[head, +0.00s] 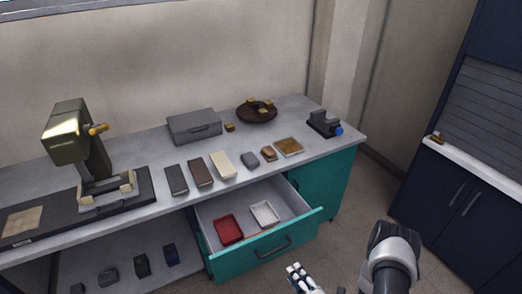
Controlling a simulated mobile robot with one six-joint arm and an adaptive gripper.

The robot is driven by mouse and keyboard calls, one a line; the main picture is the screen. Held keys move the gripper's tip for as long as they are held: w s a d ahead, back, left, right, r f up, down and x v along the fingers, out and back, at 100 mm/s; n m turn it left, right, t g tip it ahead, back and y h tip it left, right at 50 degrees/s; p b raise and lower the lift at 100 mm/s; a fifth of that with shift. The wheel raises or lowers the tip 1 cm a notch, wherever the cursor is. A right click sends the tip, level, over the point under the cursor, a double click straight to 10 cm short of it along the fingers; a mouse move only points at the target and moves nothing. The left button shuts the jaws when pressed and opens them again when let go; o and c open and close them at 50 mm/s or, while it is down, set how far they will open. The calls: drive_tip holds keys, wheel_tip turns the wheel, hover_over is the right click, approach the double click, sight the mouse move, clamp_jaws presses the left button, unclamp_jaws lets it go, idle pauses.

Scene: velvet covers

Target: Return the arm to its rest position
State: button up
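My arm (391,254) shows at the lower right of the head view. My gripper (294,269) is at the bottom edge, in front of the open teal drawer (262,247) and apart from it. Only its small pale and dark finger parts show, and the rest is cut off by the frame. Nothing is visible in it, but the view is too small to tell if the fingers are open or shut.
The open drawer holds a red tray (229,231) and a white tray (264,213). The grey bench top (135,163) carries a press (75,142), a grey case (194,126), several small blocks and a dark round dish (257,114). A dark cabinet (445,198) stands right; floor between is clear.

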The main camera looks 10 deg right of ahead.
drive_tip(key=w+d+r+m+g+h, duration=0.2)
drive_tip(key=w+d+r+g+h, duration=0.3)
drive_tip(key=w+r, duration=0.65)
wheel_tip(320, 180, up, 19)
drive_tip(key=s+d+m+g+h, duration=0.1)
drive_tip(key=s+m, duration=0.1)
drive_tip(key=m, duration=0.5)
drive_tip(key=s+a+r+m+g, duration=0.2)
drive_tip(key=s+a+r+m, duration=0.3)
drive_tip(key=s+r, duration=0.6)
drive_tip(key=s+a+r+m+g, duration=0.1)
drive_tip(key=s+a+m, duration=0.2)
drive_tip(key=s, duration=0.6)
drive_tip(key=s+a+r+m+g+y, duration=0.1)
drive_tip(key=s+a+m, duration=0.3)
drive_tip(key=s, duration=0.5)
drive_tip(key=shift+s+r+m, duration=0.15)
drive_tip(key=shift+r+m, duration=0.15)
drive_tip(key=shift+r, duration=0.45)
